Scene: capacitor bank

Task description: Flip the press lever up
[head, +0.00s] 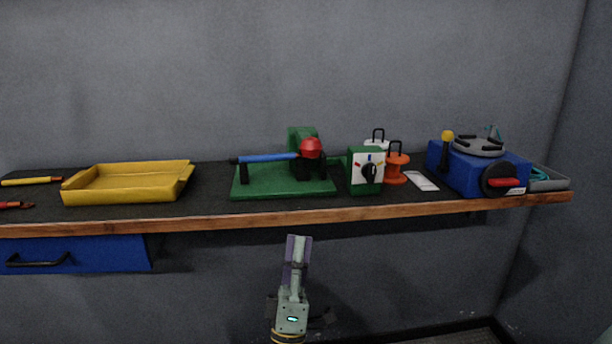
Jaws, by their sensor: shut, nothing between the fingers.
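A green press-like fixture stands on the bench, with a flat green base (283,189) and a green upright block (297,134) at its back. A blue lever bar (266,157) lies nearly level across it, its left end over a short black post. A red ball (310,148) is at the bar's right end, in front of the block. I take this bar as the press lever, but cannot tell where it pivots. My gripper (298,242) is below and in front of the bench edge, pointing up, shut and empty, apart from the lever.
A yellow tray (128,195) stands left. Right of the fixture are a green box with a dial (366,171), an orange spool (395,168) and a blue machine (465,172). The wooden bench edge (330,213) lies between my gripper and the fixture. A blue drawer (100,253) hangs below left.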

